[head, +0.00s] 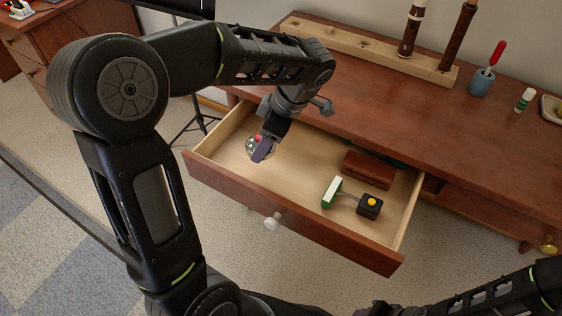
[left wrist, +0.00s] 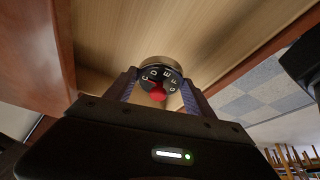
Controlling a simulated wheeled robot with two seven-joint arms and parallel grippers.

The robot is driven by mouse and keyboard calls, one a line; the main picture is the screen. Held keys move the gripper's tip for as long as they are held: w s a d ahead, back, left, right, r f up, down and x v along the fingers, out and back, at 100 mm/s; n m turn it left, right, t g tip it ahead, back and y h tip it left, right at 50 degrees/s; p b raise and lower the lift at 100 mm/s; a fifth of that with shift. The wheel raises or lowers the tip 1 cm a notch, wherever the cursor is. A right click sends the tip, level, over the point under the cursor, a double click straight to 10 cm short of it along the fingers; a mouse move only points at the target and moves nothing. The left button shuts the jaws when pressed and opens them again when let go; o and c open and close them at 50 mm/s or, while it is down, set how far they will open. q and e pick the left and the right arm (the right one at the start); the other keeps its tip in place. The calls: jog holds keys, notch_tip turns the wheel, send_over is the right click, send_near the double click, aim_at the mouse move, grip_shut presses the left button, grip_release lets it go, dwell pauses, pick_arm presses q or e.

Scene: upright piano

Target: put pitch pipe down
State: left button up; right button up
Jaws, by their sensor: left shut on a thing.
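The pitch pipe (left wrist: 160,80) is a round dark disc with a metal rim, white note letters and a red knob. My left gripper (left wrist: 158,95) is shut on it, one purple-grey finger at each side. In the head view the left gripper (head: 262,150) points down over the left part of the open drawer (head: 300,220), and the pitch pipe (head: 251,145) shows partly behind a finger. Bare pale drawer floor lies under it; the gap to the floor cannot be told. My right arm enters at the bottom right, its gripper out of frame.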

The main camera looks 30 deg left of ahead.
aim_at(261, 168)
pick_arm(q)
jog(key=shift+f, duration=1.05)
jog(key=shift+f+b, duration=0.45)
jog(key=shift+f, duration=2.05)
jog(key=shift+f, duration=0.1)
jog(key=shift+f, duration=0.15)
jog(key=o, duration=1.4)
jog(key=shift+r, duration=0.25)
jog(key=shift+r, duration=0.15)
jog(key=p+v, duration=0.2)
jog(key=v, duration=0.9)
jog(key=shift+d+r, duration=0.3)
